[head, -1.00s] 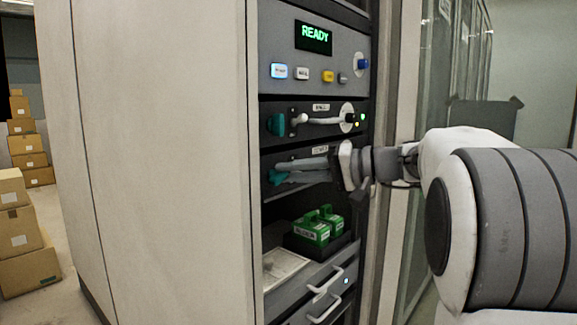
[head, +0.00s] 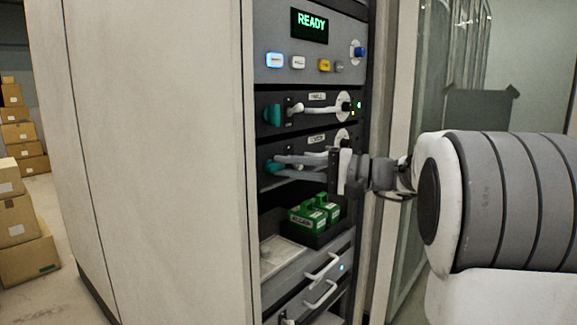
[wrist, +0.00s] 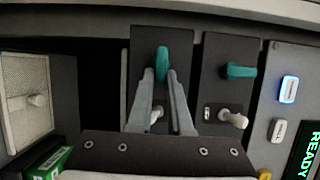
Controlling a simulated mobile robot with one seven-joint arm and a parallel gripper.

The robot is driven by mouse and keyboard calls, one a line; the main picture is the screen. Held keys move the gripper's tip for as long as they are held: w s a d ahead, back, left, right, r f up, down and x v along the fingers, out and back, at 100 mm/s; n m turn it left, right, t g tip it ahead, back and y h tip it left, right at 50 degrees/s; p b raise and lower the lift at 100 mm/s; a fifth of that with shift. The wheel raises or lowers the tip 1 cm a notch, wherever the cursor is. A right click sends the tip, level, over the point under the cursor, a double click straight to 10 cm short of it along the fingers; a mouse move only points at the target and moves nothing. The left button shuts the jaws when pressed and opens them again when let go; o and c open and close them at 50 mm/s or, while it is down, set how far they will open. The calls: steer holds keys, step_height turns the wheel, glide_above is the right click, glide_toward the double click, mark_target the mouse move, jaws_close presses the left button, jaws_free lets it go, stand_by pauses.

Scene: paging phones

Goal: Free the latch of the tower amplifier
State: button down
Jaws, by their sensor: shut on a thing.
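The lower amplifier unit (head: 300,146) sits in the rack, its label too small to read. Its teal latch (head: 271,166) is at the left end of its front. My gripper (head: 279,163) reaches in from the right with its fingers along this front. In the wrist view my gripper (wrist: 162,76) is shut on the teal latch (wrist: 162,55), one finger on each side. There the latch lies along the fingers, while the teal latch (wrist: 240,71) of the neighbouring unit lies across that direction. The lower unit's pale handle (wrist: 157,114) shows between my fingers, partly hidden.
Above is a similar unit (head: 330,98) with a pale handle, and a panel with a READY screen (head: 310,24) and buttons. Below are green modules (head: 308,216) in a black tray and drawers with white handles (head: 321,267). A cabinet side (head: 160,150) stands left.

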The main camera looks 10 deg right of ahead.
steer(key=c, duration=0.8)
jaws_free()
steer(key=shift+c, duration=0.2)
steer(key=shift+d, duration=0.1)
steer(key=p+v, duration=0.2)
steer(key=v, duration=1.5)
steer(key=shift+d, duration=0.15)
